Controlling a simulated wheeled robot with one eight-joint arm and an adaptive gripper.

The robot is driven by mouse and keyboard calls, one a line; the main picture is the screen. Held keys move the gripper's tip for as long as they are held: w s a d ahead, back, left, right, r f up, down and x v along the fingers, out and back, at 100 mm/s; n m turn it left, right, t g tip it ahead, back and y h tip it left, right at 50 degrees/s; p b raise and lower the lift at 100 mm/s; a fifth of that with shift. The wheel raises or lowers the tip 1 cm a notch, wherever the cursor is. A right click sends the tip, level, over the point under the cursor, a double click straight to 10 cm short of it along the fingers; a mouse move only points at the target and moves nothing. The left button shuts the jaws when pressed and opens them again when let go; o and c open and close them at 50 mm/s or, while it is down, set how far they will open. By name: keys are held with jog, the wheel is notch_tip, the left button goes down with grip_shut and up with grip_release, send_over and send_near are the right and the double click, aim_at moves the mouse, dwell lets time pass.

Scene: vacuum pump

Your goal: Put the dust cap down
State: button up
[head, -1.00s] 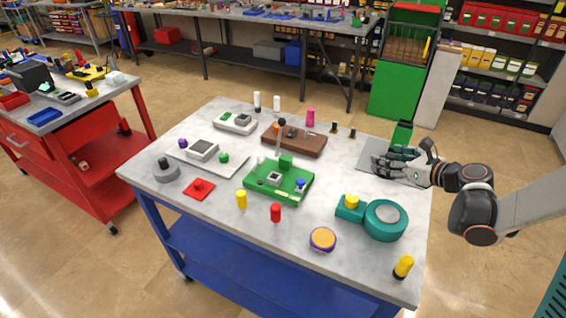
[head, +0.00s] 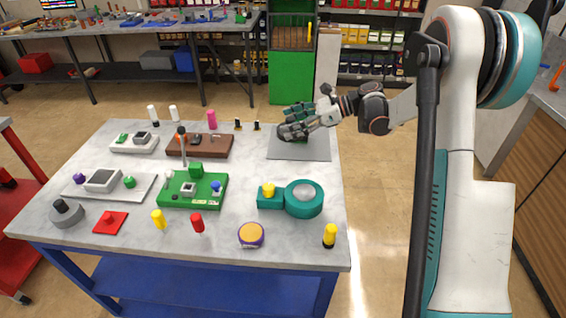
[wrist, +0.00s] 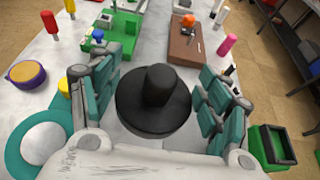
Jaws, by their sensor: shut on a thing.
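The dust cap is a black disc with a raised round knob (wrist: 158,97), seen between my fingers in the wrist view. My gripper (head: 292,124) is shut on it, with teal finger pads on both sides. The gripper is above the grey mat (head: 312,152) at the far right part of the table (head: 150,240). I cannot tell the exact gap between cap and mat.
A teal pump-like part (head: 304,200) with a yellow knob stands nearer the front. A green open box (wrist: 272,147) shows beside the gripper. Black pegs (head: 238,124), a pink cylinder (head: 212,119) and a brown board (head: 200,148) are to the left. The mat's front part is bare.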

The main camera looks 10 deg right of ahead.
notch_tip(320, 180, down, 15)
jog(key=b, duration=0.3)
jog(key=shift+f+b, duration=0.1)
jog(key=shift+b, duration=0.3)
jog(key=o, duration=1.1)
jog(key=shift+c, duration=0.2)
jog(key=shift+d+r, duration=0.2)
jog(key=p+v, duration=0.3)
jog(key=v, duration=0.8)
jog(key=shift+s+d+r, duration=0.1)
jog(key=shift+d, duration=0.2)
